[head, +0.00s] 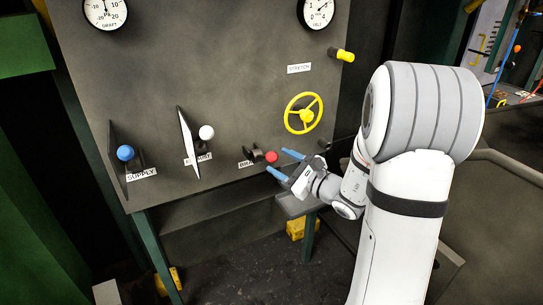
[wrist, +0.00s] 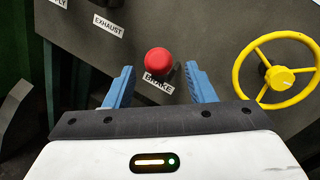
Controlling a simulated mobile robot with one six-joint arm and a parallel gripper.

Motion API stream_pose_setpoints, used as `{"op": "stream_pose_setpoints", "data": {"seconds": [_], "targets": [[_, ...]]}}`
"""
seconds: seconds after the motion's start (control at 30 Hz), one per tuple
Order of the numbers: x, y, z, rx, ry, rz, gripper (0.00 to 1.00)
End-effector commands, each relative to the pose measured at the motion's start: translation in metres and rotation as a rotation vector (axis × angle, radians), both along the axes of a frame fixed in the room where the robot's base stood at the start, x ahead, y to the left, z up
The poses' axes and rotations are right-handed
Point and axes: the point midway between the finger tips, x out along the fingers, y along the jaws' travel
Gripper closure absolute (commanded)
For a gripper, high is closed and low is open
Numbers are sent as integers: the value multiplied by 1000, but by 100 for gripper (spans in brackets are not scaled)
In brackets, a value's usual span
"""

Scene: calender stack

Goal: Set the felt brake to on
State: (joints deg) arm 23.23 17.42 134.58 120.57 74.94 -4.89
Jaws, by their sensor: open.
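The brake control is a dark lever with a red knob (head: 271,157) on the grey panel, low and right of the middle. A label beside it reads BRAKE (wrist: 158,83), partly covered by the knob in the head view. In the wrist view the red knob (wrist: 158,61) stands ahead of my gripper, between the lines of its fingers. My gripper (head: 281,162) has blue fingers, spread apart and empty. In the wrist view the gripper (wrist: 157,80) points at the panel, with the knob just beyond the fingertips. I cannot tell whether any finger touches the knob.
A yellow handwheel (head: 305,114) is right of the brake, with a yellow-handled STRETCH lever (head: 342,54) above it. A white-knobbed exhaust lever (head: 206,132) and a blue-knobbed SUPPLY lever (head: 126,153) stand to the left. A grey ledge (head: 294,207) lies below my gripper.

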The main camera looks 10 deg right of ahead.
Motion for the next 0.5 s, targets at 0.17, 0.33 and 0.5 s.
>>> {"op": "stream_pose_setpoints", "data": {"seconds": [0.17,0.33,0.5], "targets": [[23,16,0,0,0,3,50],[33,23,0,-1,1,2,50],[35,24,0,0,0,1,50]]}}
